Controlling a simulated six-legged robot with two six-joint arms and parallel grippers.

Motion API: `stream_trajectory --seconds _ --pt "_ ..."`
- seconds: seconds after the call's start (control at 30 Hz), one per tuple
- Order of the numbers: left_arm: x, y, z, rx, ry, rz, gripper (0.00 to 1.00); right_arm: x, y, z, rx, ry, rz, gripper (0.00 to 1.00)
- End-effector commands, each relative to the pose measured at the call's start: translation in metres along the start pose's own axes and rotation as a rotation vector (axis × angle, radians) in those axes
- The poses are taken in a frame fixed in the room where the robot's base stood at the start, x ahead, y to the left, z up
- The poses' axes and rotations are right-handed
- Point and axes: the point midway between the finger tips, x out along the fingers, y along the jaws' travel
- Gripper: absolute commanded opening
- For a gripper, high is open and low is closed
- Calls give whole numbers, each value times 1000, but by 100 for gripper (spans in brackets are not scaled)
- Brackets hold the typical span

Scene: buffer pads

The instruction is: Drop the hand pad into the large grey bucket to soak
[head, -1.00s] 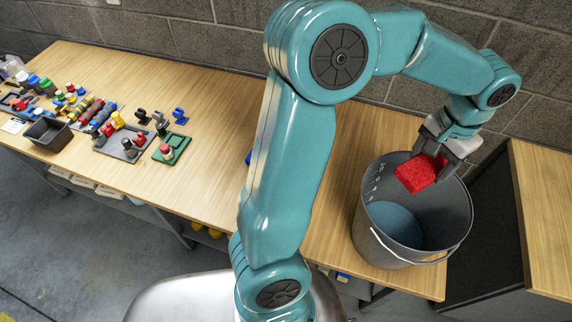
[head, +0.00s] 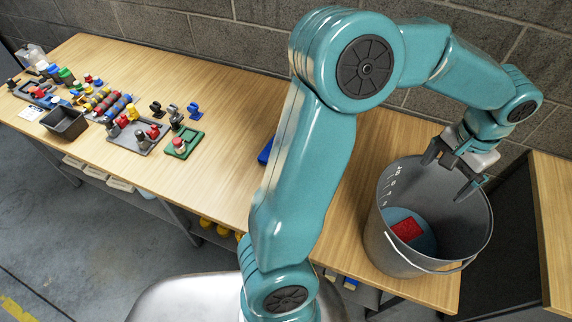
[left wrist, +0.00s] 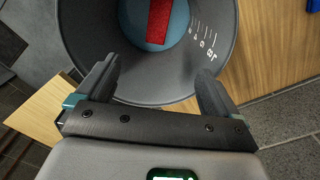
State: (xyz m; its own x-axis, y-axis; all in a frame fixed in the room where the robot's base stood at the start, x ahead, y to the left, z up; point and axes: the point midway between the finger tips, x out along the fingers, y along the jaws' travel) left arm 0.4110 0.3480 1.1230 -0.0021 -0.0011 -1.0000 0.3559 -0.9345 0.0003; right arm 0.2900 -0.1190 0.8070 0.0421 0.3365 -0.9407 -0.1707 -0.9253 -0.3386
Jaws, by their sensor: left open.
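The red hand pad (head: 407,230) is inside the large grey bucket (head: 468,233), low down at the blue-grey liquid (head: 427,243). In the left wrist view the pad (left wrist: 159,20) lies over the liquid, partly cut off by the top of the picture. The bucket stands on the wooden table near its right end, its handle hanging at the front. My left gripper (head: 449,178) is open and empty over the back part of the bucket's mouth, above and apart from the pad. Its two fingers (left wrist: 158,85) are spread in the left wrist view. My right gripper is not seen.
A small dark bin (head: 64,123), a green board (head: 183,144) and several coloured parts stand on the left of the table. A blue item (head: 266,150) is partly behind my arm. Another wooden surface (head: 553,215) lies right of the bucket. A block wall runs behind.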

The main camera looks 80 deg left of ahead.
Motion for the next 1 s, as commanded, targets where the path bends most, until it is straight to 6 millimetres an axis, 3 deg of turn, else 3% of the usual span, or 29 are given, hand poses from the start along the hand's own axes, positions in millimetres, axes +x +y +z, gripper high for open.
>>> stream_trajectory --seconds 0.17,0.4,0.6,0.8,1.0 --pt "-33 1 -1 0 8 3 95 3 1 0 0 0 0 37" --pt "-99 1 0 1 8 3 95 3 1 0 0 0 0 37" --pt "-140 0 1 1 5 2 95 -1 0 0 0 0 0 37" --pt "-158 0 1 0 3 1 95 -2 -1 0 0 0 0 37" --pt "-160 0 2 1 2 1 95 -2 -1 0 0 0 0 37"
